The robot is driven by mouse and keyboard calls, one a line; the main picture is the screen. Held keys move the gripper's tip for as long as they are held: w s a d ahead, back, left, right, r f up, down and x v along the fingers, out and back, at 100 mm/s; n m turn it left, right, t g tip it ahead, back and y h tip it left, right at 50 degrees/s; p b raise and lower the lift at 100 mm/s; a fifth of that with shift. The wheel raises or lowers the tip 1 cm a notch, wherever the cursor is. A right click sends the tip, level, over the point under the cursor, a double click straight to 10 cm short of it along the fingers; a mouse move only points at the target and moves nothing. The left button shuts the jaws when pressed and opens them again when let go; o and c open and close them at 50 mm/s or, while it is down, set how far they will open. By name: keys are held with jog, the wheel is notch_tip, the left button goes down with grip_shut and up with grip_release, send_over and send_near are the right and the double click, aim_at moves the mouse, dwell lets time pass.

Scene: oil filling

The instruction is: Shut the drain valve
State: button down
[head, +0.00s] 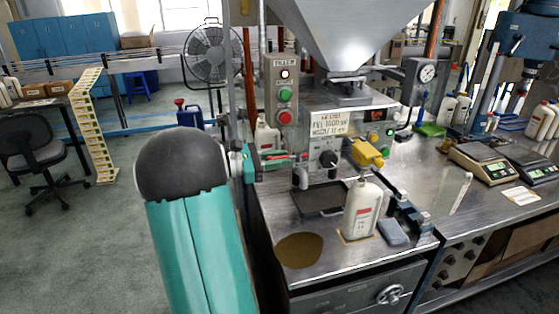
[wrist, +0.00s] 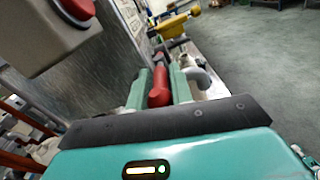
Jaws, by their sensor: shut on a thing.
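A red lever handle (wrist: 159,88), which looks like the drain valve's, lies between the two green fingers of my gripper (wrist: 158,92) in the wrist view. The fingers are shut on it. In the head view my gripper (head: 272,164) reaches in from the left at the front of the filling machine, and the red handle (head: 276,157) shows as a roughly level bar there.
A control box (head: 282,95) with lit buttons stands above my gripper. A yellow-handled part (head: 365,153) is to the right. A white bottle (head: 360,208) stands on the steel bench, near a brown round patch (head: 299,250). The floor (head: 75,230) at left is mostly clear.

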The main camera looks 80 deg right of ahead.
jog(key=c, duration=1.4)
grip_release()
jog(key=shift+w, duration=0.15)
jog(key=v, duration=1.3)
jog(key=shift+w+a, duration=0.2)
jog(key=shift+w, duration=0.1)
